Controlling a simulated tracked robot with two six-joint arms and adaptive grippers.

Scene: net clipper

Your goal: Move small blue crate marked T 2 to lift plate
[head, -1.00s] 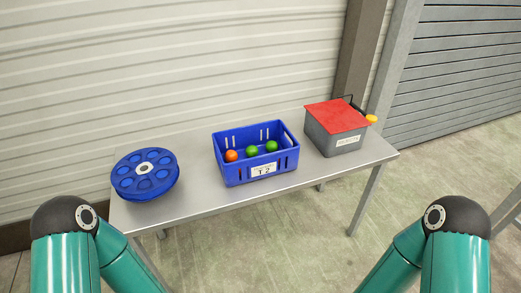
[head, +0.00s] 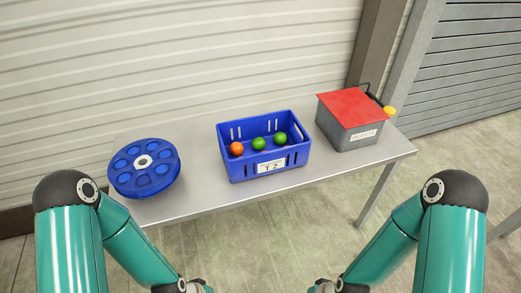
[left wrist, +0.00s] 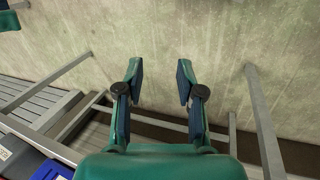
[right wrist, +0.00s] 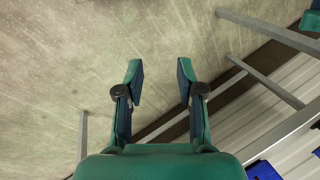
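The small blue crate (head: 238,166) marked T 2 stands upright on the grey table, with one orange ball (head: 237,149) and two green balls (head: 259,144) inside. Its white label (head: 270,167) faces me. My left gripper (left wrist: 159,75) is open and empty in the left wrist view, above the floor in front of the table. My right gripper (right wrist: 159,75) is open and empty in the right wrist view, also over floor. In the head view both arms reach in at the bottom edge, apart from the crate, and the gripper fingers are out of frame. I see no lift plate.
A blue round carousel with cups (head: 143,168) stands left of the crate on the table (head: 204,199). A shutter wall (head: 180,60) is behind. Floor in front is clear.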

